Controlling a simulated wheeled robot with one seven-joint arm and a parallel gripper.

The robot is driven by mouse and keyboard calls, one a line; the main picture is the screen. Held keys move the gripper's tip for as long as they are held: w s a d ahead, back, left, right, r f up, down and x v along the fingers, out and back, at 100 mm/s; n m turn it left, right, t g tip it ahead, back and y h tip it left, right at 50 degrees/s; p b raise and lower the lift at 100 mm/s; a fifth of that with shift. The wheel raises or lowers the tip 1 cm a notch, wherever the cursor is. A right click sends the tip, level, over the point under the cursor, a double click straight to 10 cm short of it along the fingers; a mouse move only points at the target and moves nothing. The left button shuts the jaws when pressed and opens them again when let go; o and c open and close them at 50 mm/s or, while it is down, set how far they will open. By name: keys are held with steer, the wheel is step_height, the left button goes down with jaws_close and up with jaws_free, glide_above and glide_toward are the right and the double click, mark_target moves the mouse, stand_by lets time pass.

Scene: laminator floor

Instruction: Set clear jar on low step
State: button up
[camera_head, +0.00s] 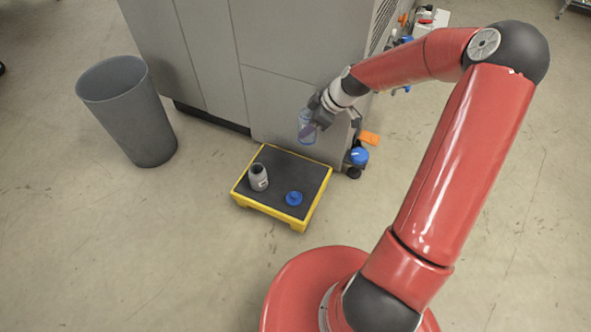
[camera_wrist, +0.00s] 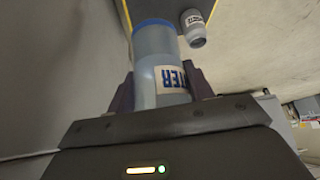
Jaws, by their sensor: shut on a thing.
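The clear jar (camera_head: 306,127) is see-through and bluish, and it is held in the air beside the grey machine. My gripper (camera_head: 314,124) is shut on it. In the wrist view the jar (camera_wrist: 155,60) shows a blue rim and a label with blue letters, between the two dark fingers of my gripper (camera_wrist: 163,92). The low step (camera_head: 266,212) has a yellow frame and a dark top, and stands on the floor to the left of and below the jar. A grey bottle (camera_head: 259,178) and a blue cap-like piece (camera_head: 294,198) are on its top.
The grey machine (camera_head: 285,105) stands just behind the step. A grey bin (camera_head: 130,115) stands to the left. A blue round object (camera_head: 358,156) and an orange piece (camera_head: 369,138) are by the machine's right corner. The step's top has bare room around the two items.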

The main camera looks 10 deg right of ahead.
step_height(320, 180, down, 17)
steer(key=b, duration=0.3)
steer(key=shift+f, duration=0.1)
steer(key=shift+f, duration=0.2)
steer(key=o, duration=1.1)
steer(key=shift+r, duration=0.15)
